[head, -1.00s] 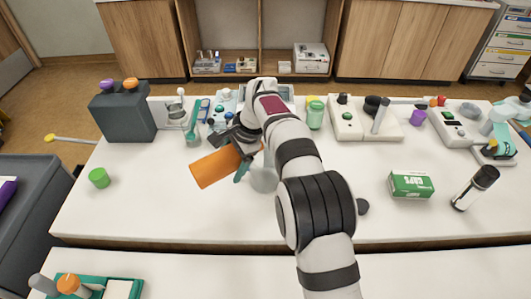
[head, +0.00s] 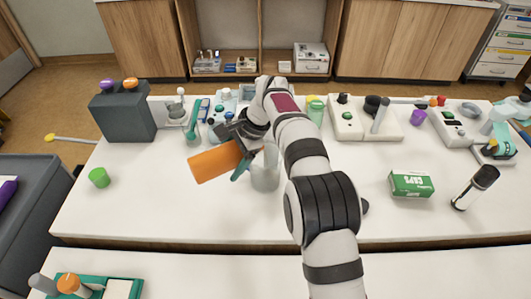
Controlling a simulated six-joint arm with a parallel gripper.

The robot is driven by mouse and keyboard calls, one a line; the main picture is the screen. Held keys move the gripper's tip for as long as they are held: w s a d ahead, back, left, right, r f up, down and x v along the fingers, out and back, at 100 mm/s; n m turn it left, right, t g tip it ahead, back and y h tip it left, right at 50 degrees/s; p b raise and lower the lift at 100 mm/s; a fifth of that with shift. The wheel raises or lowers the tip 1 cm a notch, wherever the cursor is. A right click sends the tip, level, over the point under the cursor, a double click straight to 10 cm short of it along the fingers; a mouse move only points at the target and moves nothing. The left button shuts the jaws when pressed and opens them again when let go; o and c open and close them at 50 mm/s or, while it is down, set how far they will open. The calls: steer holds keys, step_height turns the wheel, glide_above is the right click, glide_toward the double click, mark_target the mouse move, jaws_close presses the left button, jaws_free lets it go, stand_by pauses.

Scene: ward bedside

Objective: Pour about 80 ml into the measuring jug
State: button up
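An orange container (head: 214,164) is held on its side in my gripper (head: 240,145), above the table. The gripper's fingers are closed around its right part. A clear measuring jug (head: 265,172) stands upright on the white table just right of the container, partly covered by my gripper and arm. The container's right end is hidden by the gripper, so I cannot tell where its mouth is. No stream of liquid shows, and I cannot make out a level in the jug.
A green cap (head: 99,177) lies on the white table (head: 150,215) at left. A dark grey box (head: 122,112) stands behind it. A green-and-white box (head: 411,184) and a black-capped bottle (head: 474,187) are at right. Several devices line the back edge.

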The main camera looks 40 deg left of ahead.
steer(key=shift+s+f+g, duration=0.1)
steer(key=shift+s+g, duration=0.05)
steer(key=shift+g, duration=0.55)
stand_by(2.2)
steer(key=shift+s+r+t, duration=0.25)
steer(key=shift+r+t, duration=0.05)
steer(key=shift+t, duration=0.6)
steer(key=shift+w+f+t, duration=0.3)
steer(key=shift+f+t, duration=0.4)
steer(key=shift+f, duration=0.15)
steer(key=shift+s+f+t+h, duration=0.3)
steer(key=shift+f+t, duration=0.1)
steer(key=shift+t, duration=0.2)
